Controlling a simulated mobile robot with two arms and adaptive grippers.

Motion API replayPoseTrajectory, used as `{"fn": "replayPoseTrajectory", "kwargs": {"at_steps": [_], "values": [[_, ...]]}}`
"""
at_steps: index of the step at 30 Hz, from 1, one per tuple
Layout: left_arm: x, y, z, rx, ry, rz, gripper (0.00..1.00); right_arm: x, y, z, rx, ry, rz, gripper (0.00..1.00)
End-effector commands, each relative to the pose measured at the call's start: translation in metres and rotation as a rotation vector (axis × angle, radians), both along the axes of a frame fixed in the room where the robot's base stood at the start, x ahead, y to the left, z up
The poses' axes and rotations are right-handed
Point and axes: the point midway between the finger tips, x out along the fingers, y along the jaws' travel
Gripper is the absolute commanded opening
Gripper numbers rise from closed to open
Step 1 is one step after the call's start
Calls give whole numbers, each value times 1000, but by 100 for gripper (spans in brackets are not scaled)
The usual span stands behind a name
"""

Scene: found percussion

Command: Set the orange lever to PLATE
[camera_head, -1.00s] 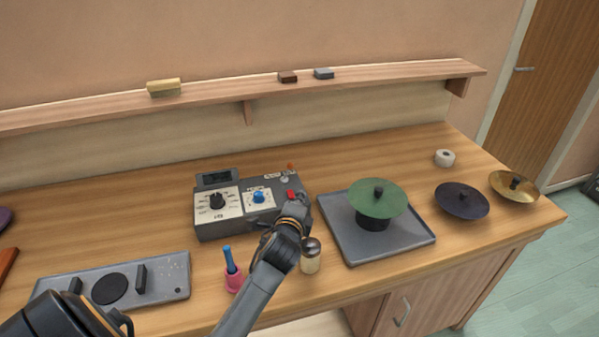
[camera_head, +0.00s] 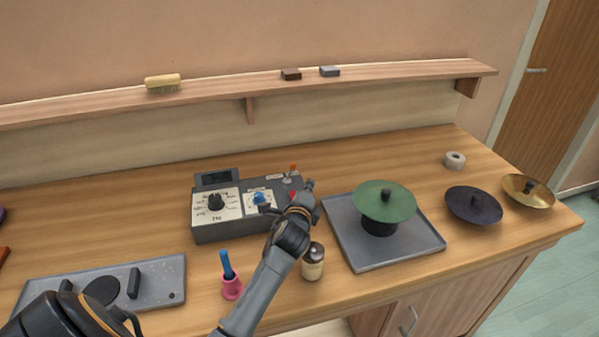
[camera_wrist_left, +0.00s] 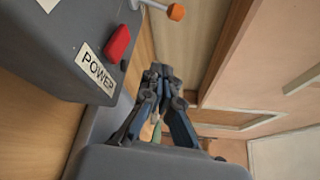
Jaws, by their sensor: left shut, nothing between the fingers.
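The orange-tipped lever (camera_head: 293,168) stands at the back right of the top of a grey control box (camera_head: 235,232). In the left wrist view its orange knob (camera_wrist_left: 176,11) is at the top, on a pale stem. A red switch (camera_wrist_left: 118,44) above a POWER label (camera_wrist_left: 97,72) is on the box nearer to me. My left gripper (camera_head: 309,184) is at the box's right end, apart from the lever. In the left wrist view its fingers (camera_wrist_left: 161,72) are shut and empty, below the knob in the picture. The lever's position label is too small to read. My right gripper is not in view.
A green cymbal (camera_head: 385,200) stands on a grey tray (camera_head: 432,246) to the right. A bottle (camera_head: 313,265) and a pink holder (camera_head: 232,288) with a blue stick stand in front of the box. A shelf (camera_head: 220,92) runs along the wall behind.

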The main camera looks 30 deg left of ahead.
Motion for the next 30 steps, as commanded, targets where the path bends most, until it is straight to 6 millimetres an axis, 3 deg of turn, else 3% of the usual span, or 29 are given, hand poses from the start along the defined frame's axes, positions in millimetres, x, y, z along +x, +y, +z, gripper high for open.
{"fn": "replayPoseTrajectory", "kwargs": {"at_steps": [12,18,30], "values": [[63,26,-10,-2,0,1,0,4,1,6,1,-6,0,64],[45,47,2,1,1,0,0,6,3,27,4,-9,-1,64],[38,55,2,0,0,-1,0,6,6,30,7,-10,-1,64]]}}
